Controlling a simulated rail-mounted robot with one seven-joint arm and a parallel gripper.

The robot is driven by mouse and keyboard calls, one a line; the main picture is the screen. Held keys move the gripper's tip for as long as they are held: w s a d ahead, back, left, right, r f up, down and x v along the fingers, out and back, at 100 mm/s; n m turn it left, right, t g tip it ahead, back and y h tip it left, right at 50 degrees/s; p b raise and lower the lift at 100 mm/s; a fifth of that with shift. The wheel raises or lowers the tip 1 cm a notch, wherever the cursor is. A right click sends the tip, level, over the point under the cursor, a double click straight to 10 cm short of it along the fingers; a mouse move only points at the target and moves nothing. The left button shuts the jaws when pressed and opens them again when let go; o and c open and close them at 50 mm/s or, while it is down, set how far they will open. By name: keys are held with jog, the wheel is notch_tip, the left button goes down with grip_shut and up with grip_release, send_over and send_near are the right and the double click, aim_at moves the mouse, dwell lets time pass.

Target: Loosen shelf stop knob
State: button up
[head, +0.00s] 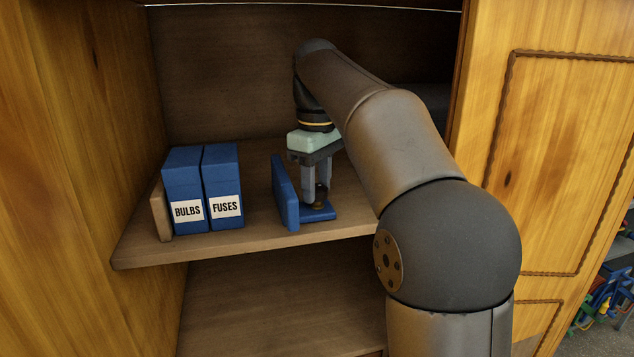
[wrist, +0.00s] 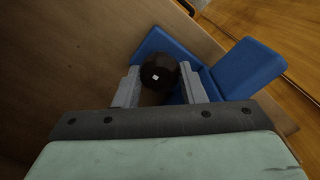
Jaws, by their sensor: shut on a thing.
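The shelf stop (head: 286,195) is a blue L-shaped bracket with an upright plate and a flat foot, standing on the wooden shelf. In the wrist view the shelf stop (wrist: 248,68) shows around the knob. The dark round knob (head: 320,194) sits on the foot; in the wrist view the knob (wrist: 159,72) has a small white mark on top. My gripper (head: 315,190) points down from above and is shut on the knob. In the wrist view my gripper's fingers (wrist: 159,88) stand on both sides of it.
Two blue boxes labelled BULBS (head: 184,190) and FUSES (head: 223,187) stand left of the stop, beside a wooden block (head: 161,210). Shelf space between FUSES and the stop is clear. The cabinet's wooden side (head: 75,180) and door (head: 560,150) flank the opening.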

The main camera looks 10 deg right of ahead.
aim_at(317, 186)
jog(key=shift+f, duration=0.2)
jog(key=o, duration=1)
jog(key=shift+r, duration=0.1)
jog(key=shift+r, duration=0.1)
notch_tip(317, 186, up, 7)
jog(key=shift+r, duration=0.1)
